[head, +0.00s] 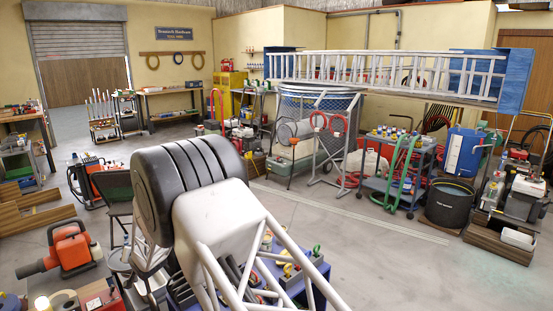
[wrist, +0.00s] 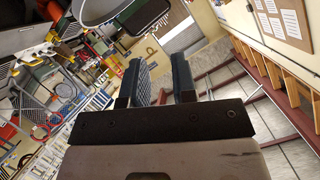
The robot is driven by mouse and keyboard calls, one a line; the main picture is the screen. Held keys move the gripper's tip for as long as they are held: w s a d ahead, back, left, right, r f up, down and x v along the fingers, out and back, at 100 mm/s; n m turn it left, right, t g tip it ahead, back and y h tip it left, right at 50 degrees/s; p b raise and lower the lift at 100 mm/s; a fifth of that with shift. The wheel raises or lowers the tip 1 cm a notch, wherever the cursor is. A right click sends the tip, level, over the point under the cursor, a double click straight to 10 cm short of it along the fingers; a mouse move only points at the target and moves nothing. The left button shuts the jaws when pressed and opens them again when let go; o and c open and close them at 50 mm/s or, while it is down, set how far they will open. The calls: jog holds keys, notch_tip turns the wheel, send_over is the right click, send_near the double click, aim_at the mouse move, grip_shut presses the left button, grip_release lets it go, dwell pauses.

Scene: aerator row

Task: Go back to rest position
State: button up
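My gripper (wrist: 159,78) shows in the wrist view as two dark blue-grey ribbed fingers on a black crossbar. They stand apart with a gap between them, and nothing is held in the gap. The gripper fingers cannot be made out in the head view. There, a large black and white arm part with white tubes, which looks like mine, fills the lower middle and hides part of the floor and bench behind it. The task names no object.
In the head view, a blue bench (head: 317,270) with tools is at the bottom, an orange machine (head: 70,247) at lower left. A long ladder (head: 390,72) lies high at the back. Open floor (head: 370,245) is at right. The wrist view shows a notice board (wrist: 283,22), tilted.

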jog(key=w+d+r+m+h, duration=0.1)
jog(key=d+r, duration=0.4)
jog(key=d, duration=0.3)
jog(key=w+d+r+h, duration=0.1)
jog(key=d+r+h, duration=0.1)
jog(key=d+r, duration=0.45)
jog(key=d+r+m+h, duration=0.1)
jog(key=d+r, duration=0.3)
jog(key=d, duration=0.6)
jog(key=s+d+r+h, duration=0.1)
jog(key=s+d+r, duration=0.2)
jog(key=d, duration=0.5)
jog(key=s+d+r+h, duration=0.2)
jog(key=s+d+r, duration=0.15)
jog(key=d, duration=0.45)
jog(key=s+d+r+h, duration=0.15)
jog(key=d+r, duration=0.25)
jog(key=d, duration=0.4)
jog(key=s+d+r+m+g+h, duration=0.1)
jog(key=s+d+r+g, duration=0.1)
jog(key=s+d, duration=1.1)
jog(key=s+d+r+m+g+h, duration=0.1)
jog(key=s+d+r+g, duration=0.1)
jog(key=s+d, duration=1.1)
jog(key=s+d+f+g, duration=0.1)
jog(key=s+f+g, duration=0.1)
jog(key=s, duration=1.3)
jog(key=shift+s+f, duration=0.25)
jog(key=shift+s, duration=0.05)
jog(key=shift+h, duration=0.25)
